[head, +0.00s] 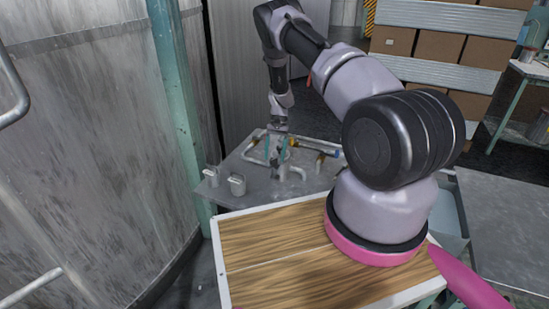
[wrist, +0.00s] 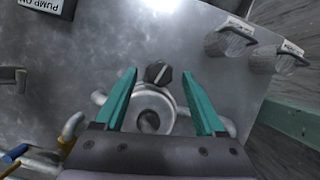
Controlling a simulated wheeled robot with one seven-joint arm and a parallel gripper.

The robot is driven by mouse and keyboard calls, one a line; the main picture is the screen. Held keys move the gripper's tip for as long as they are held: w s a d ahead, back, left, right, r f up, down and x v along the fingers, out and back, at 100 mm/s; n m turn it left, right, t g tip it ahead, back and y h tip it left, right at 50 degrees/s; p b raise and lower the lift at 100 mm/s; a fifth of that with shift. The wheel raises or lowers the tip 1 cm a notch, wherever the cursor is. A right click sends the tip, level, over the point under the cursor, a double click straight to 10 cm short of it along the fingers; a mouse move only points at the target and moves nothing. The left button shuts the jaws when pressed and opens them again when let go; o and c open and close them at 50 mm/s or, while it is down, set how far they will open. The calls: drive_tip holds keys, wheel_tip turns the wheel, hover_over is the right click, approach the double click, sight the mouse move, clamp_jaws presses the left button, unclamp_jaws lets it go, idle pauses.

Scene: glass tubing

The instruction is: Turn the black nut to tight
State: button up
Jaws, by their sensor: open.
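The black nut (wrist: 158,73) shows in the wrist view as a small dark knob with a pale line on it, at the upper edge of a round grey fitting (wrist: 152,103). My gripper (wrist: 160,75) has its two teal fingers spread, one on each side of the nut, with a visible gap on both sides. The picture does not show clearly how far the fingertips are above it. In the head view my gripper (head: 277,147) points down among the pipes on the metal bench; the nut cannot be made out there.
Two grey knobs (wrist: 229,40) (wrist: 289,57) with labels stand on the metal bench (head: 225,196). Bent pipes (head: 297,172) and a pipe with yellow and blue parts (head: 315,147) surround my gripper closely.

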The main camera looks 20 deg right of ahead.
drive_tip(key=shift+s+a+f, duration=0.1)
drive_tip(key=shift+s+f, duration=0.1)
drive_tip(key=shift+f, duration=0.35)
clamp_jaws()
drive_tip(key=shift+s+m+t+y, duration=0.1)
drive_tip(key=shift+m+t+y, duration=0.3)
drive_tip(key=shift+m, duration=1)
drive_tip(key=shift+m+t+y, duration=0.3)
drive_tip(key=shift+m+t, duration=0.2)
drive_tip(key=shift+m, duration=0.9)
